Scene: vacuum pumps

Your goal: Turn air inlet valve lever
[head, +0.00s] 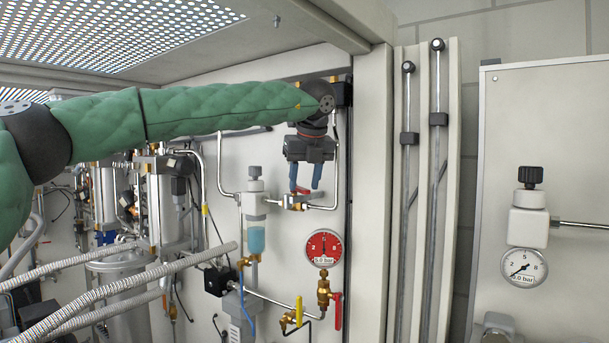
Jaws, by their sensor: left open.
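My left gripper (305,178) reaches in from the left at the end of the green-sleeved arm and points down. Its two blue fingers are apart. A small red lever (302,191) on a brass valve (294,202) shows between and just below the fingertips; I cannot tell whether they touch it. Lower down, a yellow lever (298,309) and a red lever (337,311) hang on brass fittings below the red-faced gauge (323,248). No label shows which valve is the air inlet. My right gripper is not in view.
A filter with a blue bowl (256,238) stands left of the upper valve, with bent pipes around it. Ribbed hoses (120,288) and metal cylinders crowd the left. A cabinet post (368,200) stands close on the right. A white gauge (524,266) sits on the far-right panel.

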